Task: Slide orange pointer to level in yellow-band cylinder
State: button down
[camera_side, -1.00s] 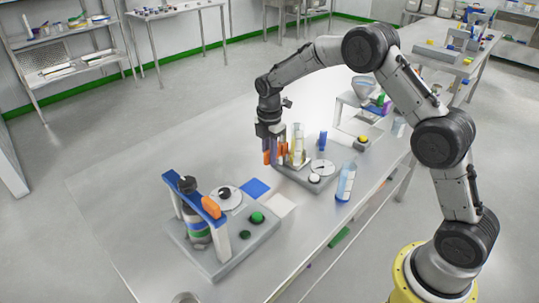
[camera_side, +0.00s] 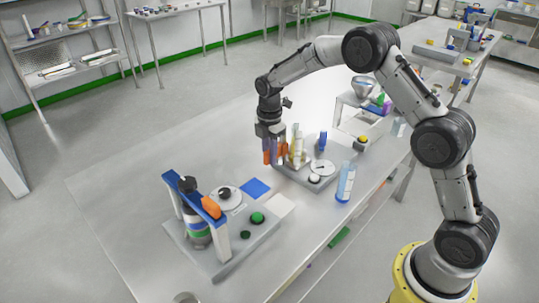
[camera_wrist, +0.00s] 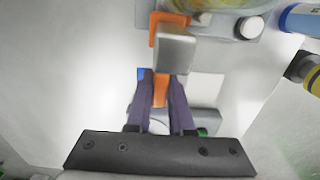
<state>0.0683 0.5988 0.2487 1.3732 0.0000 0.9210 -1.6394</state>
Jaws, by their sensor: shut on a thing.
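My gripper (camera_side: 274,158) is low beside the clear upright cylinders (camera_side: 297,147) on a grey base plate. In the wrist view, the purple fingers of my gripper (camera_wrist: 161,82) are shut on the orange pointer (camera_wrist: 161,92), which shows between them. An orange bracket-like part (camera_wrist: 157,42) with a grey block in front of it lies beyond the fingertips, beside a round cylinder (camera_wrist: 230,4) with pale yellow contents, cut off by the top edge. The yellow band and the liquid level cannot be made out in either view.
A white dial disc (camera_side: 322,167), a blue upright piece (camera_side: 323,140) and a blue-labelled bottle (camera_side: 346,183) stand close to the right. A blue-topped frame stand (camera_side: 202,202) is at the front left. The table's left part is clear.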

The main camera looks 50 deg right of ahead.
jog(key=shift+r, duration=0.35)
dwell(0.3)
jog(key=shift+r, duration=1.6)
jog(key=c, duration=0.8)
grip_release()
jog(key=shift+c, duration=0.2)
jog(key=shift+r, duration=3.5)
